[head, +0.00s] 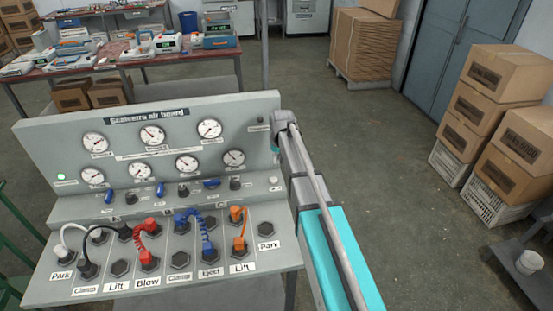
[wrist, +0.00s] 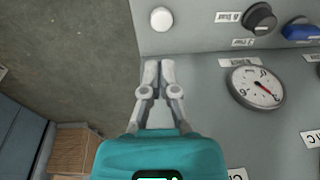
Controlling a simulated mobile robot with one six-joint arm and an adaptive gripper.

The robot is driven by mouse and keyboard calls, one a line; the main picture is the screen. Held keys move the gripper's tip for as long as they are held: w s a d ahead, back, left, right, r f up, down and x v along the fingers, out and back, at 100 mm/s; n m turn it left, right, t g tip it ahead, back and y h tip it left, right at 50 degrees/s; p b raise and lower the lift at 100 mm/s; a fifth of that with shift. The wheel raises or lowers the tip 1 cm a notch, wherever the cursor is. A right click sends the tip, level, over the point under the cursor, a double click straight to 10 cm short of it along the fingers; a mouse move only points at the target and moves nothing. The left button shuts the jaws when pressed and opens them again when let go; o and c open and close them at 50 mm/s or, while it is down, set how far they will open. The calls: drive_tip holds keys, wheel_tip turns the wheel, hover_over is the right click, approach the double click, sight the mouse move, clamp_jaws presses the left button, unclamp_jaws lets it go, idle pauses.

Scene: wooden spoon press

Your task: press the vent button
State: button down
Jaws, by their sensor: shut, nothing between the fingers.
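The air board (head: 60,135) is a grey sloped panel with gauges, knobs and plugged hoses. A small round white button, the likely vent button (head: 273,181), sits at the right end of its knob row; its label is too small to read. In the wrist view the white button (wrist: 161,19) is plain and uncovered, just beyond my fingertips. My gripper (wrist: 158,66) is shut and empty, over the grey panel and apart from the button in the picture. I cannot tell its height above the panel. In the head view my arm hides the fingers.
A black knob (wrist: 260,18), a blue valve handle (wrist: 302,30) and a gauge (wrist: 256,87) lie right of the fingers in the wrist view. Coloured hoses, including a blue one (head: 208,230), cross the lower panel. Cardboard boxes (head: 500,75) stand at right; floor between is clear.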

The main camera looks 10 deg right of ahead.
drive_tip(key=shift+s+r+p, duration=0.15)
drive_tip(key=shift+r+p, duration=0.6)
drive_tip(key=shift+r, duration=0.3)
drive_tip(key=s+g, duration=0.1)
drive_tip(key=s, duration=2.6)
drive_tip(key=shift+s+a+f+h, duration=0.15)
drive_tip(key=shift+s+a+h, duration=0.05)
drive_tip(key=shift+a+h, duration=0.1)
